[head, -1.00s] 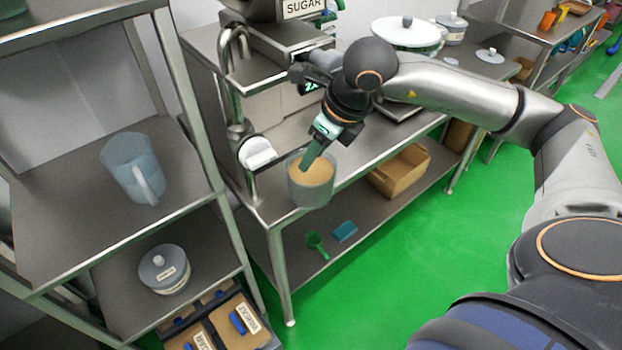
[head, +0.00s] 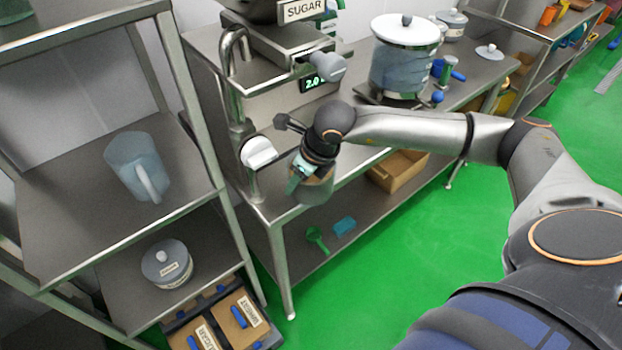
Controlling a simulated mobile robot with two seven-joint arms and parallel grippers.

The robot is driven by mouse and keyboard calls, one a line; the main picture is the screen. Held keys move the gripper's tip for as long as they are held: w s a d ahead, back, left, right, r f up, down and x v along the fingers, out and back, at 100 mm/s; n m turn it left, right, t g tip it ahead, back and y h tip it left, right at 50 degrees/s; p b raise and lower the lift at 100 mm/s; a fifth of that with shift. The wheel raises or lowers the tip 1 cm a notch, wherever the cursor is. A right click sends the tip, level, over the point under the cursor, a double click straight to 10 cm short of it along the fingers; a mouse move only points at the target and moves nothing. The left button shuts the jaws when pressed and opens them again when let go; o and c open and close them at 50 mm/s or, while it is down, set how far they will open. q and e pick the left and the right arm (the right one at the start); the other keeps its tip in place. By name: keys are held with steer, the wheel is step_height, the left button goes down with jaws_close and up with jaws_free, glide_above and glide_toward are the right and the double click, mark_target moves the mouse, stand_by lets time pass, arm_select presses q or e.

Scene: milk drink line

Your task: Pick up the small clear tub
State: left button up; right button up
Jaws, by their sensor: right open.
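My left gripper is not in view.
A lidded pot (head: 404,62) stands further right on the bench. A clear jug (head: 137,167) is on the left rack. A cardboard box (head: 398,170) sits on the lower shelf.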

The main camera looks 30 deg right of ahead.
jaws_close()
steer(key=shift+a, duration=0.1)
stand_by(1.2)
steer(key=shift+r, duration=0.15)
